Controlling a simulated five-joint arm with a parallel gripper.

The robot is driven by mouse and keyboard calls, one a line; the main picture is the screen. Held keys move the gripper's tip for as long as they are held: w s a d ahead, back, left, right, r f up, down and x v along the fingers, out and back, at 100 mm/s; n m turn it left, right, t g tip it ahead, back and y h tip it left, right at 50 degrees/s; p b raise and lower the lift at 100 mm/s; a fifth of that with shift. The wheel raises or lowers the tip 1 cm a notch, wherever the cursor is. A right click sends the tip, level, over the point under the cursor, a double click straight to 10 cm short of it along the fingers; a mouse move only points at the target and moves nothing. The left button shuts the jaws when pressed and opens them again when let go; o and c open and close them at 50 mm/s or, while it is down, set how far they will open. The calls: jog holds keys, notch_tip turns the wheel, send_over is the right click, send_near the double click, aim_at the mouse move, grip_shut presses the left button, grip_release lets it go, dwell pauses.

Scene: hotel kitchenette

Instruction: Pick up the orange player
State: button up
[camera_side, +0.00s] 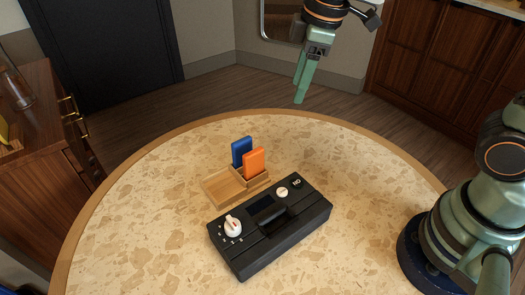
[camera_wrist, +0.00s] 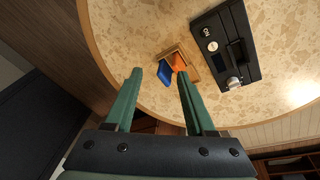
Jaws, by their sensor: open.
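The orange player (camera_side: 254,161) stands upright in a slot of a small wooden holder (camera_side: 222,189) on the round table. A blue player (camera_side: 241,150) stands just behind it in the same holder. In the wrist view the orange player (camera_wrist: 179,62) shows beyond the right fingertip, partly covered by it, with the blue player (camera_wrist: 165,74) to its left. My gripper (camera_side: 301,92) is open and empty, well above and behind the holder. In the wrist view its two green fingers (camera_wrist: 159,72) are spread apart.
A black device with knobs and a handle (camera_side: 268,226) lies in front of the holder, close to it. The speckled round table (camera_side: 130,220) is otherwise clear. A wooden cabinet (camera_side: 40,140) stands at the left, apart from the table.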

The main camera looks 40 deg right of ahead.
aim_at(253, 163)
jog(key=w+a+f+n, duration=0.1)
jog(key=a+f+n, duration=0.1)
jog(key=a, duration=0.1)
jog(key=w+a+f+n+g, duration=0.1)
jog(key=a+f+n, duration=0.1)
jog(key=a+n, duration=0.1)
jog(key=w+a+f+n+g, duration=0.1)
jog(key=a+f+n, duration=0.1)
jog(key=a+f, duration=0.1)
jog(key=shift+n+h, duration=0.3)
jog(key=shift+a+f, duration=0.15)
jog(key=shift+f, duration=0.1)
notch_tip(253, 163, down, 12)
jog(key=shift+r, duration=0.25)
grip_shut()
